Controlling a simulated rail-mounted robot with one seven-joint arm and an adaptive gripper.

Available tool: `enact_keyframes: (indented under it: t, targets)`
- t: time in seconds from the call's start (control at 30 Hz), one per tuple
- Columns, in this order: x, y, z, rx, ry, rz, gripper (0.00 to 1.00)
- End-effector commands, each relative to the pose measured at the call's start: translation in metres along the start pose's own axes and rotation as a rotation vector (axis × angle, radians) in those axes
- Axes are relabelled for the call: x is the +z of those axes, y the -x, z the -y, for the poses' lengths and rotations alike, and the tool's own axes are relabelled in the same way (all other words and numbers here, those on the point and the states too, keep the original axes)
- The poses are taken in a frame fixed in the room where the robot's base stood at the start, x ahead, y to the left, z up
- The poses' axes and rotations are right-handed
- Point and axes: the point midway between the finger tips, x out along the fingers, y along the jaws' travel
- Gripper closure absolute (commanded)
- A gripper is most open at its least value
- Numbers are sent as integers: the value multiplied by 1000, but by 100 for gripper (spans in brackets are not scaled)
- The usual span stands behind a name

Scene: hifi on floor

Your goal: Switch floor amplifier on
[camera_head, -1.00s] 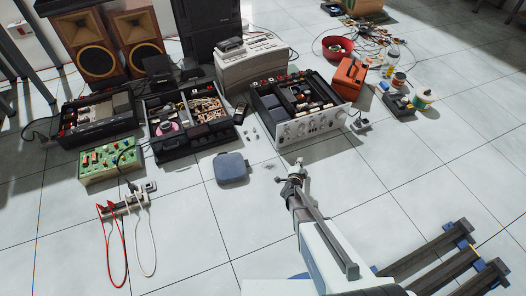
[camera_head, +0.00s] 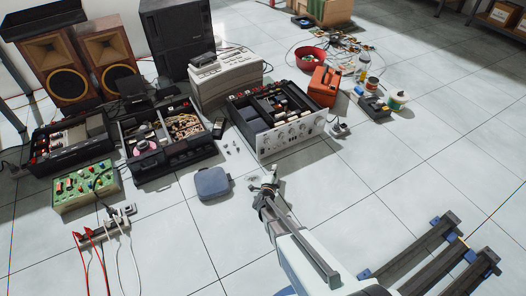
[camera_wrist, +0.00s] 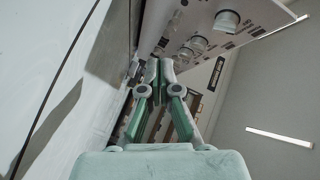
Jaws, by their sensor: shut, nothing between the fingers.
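The floor amplifier with a silver front panel of knobs (camera_head: 293,134) stands on the tiles in the middle of the head view, its top open. My gripper (camera_head: 273,168) is in front of the panel's left part, low over the floor. In the wrist view my gripper (camera_wrist: 160,67) is shut and empty, its two green fingers together. The silver panel (camera_wrist: 190,22) with several round knobs shows beyond and to the right of the fingertips. Contact with the panel cannot be told. The fingers hide part of the panel, and I cannot make out the switch's position.
A blue-grey pouch (camera_head: 212,183) lies left of my gripper. Two other open units, one (camera_head: 175,165) and another (camera_head: 70,143), stand farther left. A power strip (camera_head: 105,225) with red and white cables lies at lower left. An orange box (camera_head: 325,84) stands right of the amplifier.

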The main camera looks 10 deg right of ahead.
Motion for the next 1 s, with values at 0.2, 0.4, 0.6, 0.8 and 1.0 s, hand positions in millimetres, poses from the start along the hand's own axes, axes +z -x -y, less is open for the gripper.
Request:
enact_keyframes:
  t: [0.2, 0.4, 0.6, 0.8, 1.0]
  targets:
    - [11, -16, 13, -1, 0, 1, 100]
    - [24, -35, 26, -1, -1, 1, 100]
    - [36, -50, 37, -1, 1, 1, 100]
    - [41, -56, 41, 0, 0, 1, 100]
    - [41, -56, 41, 0, 1, 1, 100]
